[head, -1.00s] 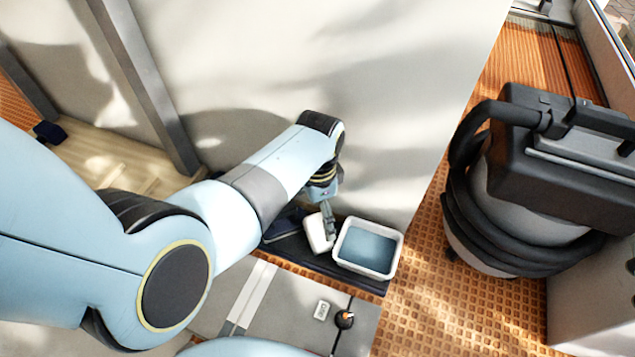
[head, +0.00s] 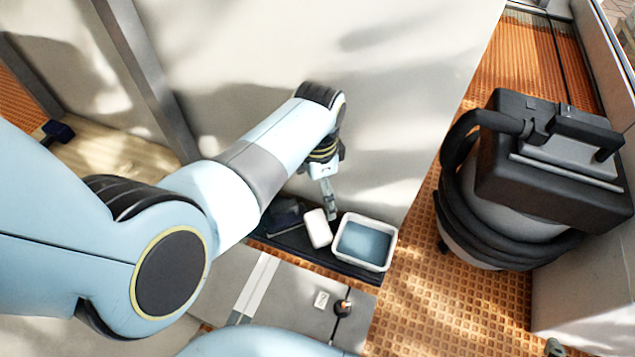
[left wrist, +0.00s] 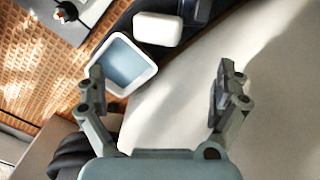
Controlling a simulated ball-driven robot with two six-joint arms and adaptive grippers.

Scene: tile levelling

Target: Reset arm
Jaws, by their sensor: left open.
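My left gripper (head: 328,205) is above the dark tray and close to the pale wall panel in the head view. In the left wrist view its two fingers (left wrist: 160,92) are spread wide with nothing between them. A white block (head: 317,228) lies on the tray below the gripper, apart from it. It also shows in the left wrist view (left wrist: 157,29), beyond the fingers. A white tub (head: 392,246) of bluish water stands on the tray to the right of the block. My right gripper is in neither view.
The dark tray (head: 352,270) also holds a dark item (head: 285,217) at its left. A grey case (head: 290,300) with an orange-tipped knob lies in front. A large vacuum (head: 550,160) with a black hose stands at the right on orange textured flooring (head: 405,315).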

